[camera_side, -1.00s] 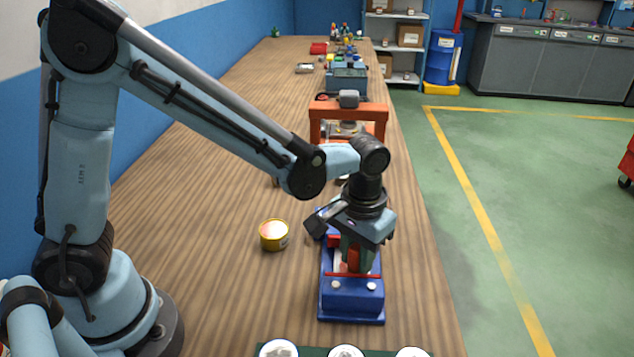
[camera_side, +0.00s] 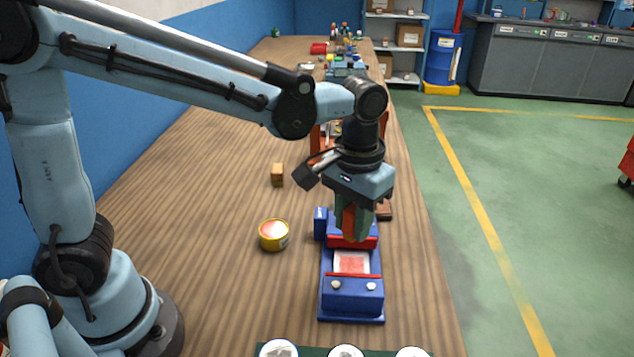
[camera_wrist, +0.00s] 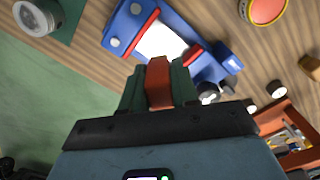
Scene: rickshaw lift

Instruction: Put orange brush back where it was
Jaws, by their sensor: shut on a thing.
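My gripper (camera_side: 351,224) has green fingers and is shut on the orange brush (camera_side: 349,221), pointing down. In the wrist view the brush (camera_wrist: 158,80) stands between the fingers (camera_wrist: 158,88). Its lower end is hard to make out. Below and in front is a blue fixture (camera_side: 351,296) with red bars and a white pad (camera_side: 351,262) printed in red. The fixture (camera_wrist: 123,25) also shows in the wrist view. The gripper is over its rear part; I cannot tell whether the brush touches it.
A yellow tin (camera_side: 273,235) stands left of the fixture. A small wooden block (camera_side: 277,175) is behind the tin. An orange frame (camera_wrist: 272,118) stands behind the gripper, partly hidden. A green tray with round white items (camera_side: 346,351) is at the front. The left tabletop (camera_side: 190,220) is clear.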

